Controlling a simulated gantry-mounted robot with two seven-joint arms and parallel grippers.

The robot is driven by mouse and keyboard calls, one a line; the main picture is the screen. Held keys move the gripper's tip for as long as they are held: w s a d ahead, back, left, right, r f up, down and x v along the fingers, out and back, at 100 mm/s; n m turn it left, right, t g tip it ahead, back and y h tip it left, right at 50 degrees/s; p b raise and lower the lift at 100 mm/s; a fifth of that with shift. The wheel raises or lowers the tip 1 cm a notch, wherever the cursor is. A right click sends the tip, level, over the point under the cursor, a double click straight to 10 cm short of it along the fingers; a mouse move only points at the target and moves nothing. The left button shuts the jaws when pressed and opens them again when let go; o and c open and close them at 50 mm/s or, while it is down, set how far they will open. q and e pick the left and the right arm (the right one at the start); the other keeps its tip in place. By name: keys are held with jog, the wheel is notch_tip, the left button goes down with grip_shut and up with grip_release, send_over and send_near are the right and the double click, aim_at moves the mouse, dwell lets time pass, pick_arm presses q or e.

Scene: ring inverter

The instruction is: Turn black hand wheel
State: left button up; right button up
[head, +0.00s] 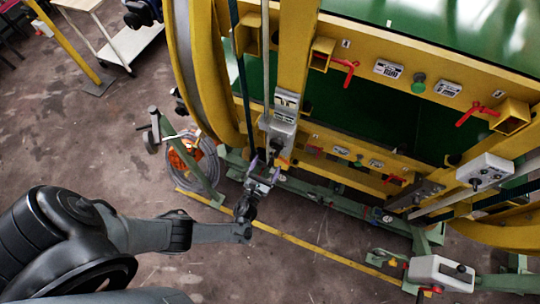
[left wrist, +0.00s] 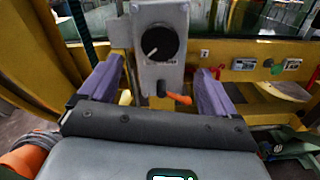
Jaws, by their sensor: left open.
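A round black knob with a white pointer mark (left wrist: 158,42) sits on the front of a grey box (left wrist: 176,78) in the left wrist view. I cannot tell whether it is the hand wheel of the task. The box also shows in the head view (head: 283,122), on a yellow upright of the machine. A small lever with an orange end (left wrist: 178,98) sticks out below the knob. My left gripper (head: 264,170) is open and empty, just below the box in the head view. Its two purple fingers (left wrist: 158,84) stand apart on either side of the box's lower part. My right gripper is not in view.
The yellow frame (head: 365,45) with red handles (head: 346,72) and a green button (head: 418,86) fills the right. A cable coil (head: 205,165) and green stand (head: 195,160) are left of my gripper. Bare floor (head: 110,140) lies at the left.

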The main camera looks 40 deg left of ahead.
pick_arm(q)
jog(key=shift+s+d, duration=0.2)
jog(key=shift+s, duration=0.35)
